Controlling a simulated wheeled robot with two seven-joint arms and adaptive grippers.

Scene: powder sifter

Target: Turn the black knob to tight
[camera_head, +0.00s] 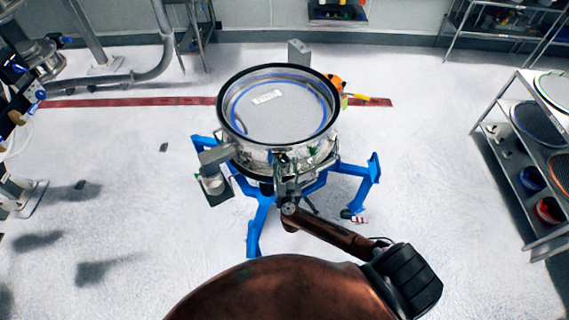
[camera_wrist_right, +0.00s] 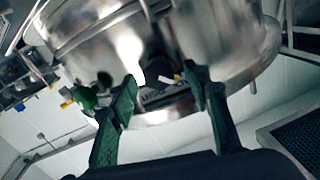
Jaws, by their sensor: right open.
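The round steel sifter (camera_head: 240,150) stands on blue legs in the middle of the head view. My right gripper (camera_head: 287,178) is at its near side, just below the rim. In the right wrist view my right gripper (camera_wrist_right: 163,82) is open, with its two dark green fingers apart and pointing at the steel drum (camera_wrist_right: 100,58). A dark part that looks like the black knob (camera_wrist_right: 158,66) shows between the fingertips. I cannot tell whether the fingers touch it. In the head view the gripper and arm hide the knob. My left gripper is not in view.
Blue legs (camera_head: 361,181) spread out around the sifter. A shelf rack (camera_head: 510,165) with round screens and bowls stands at the right. Pipes and machinery (camera_head: 30,70) stand at the left. The white floor between them is mostly clear.

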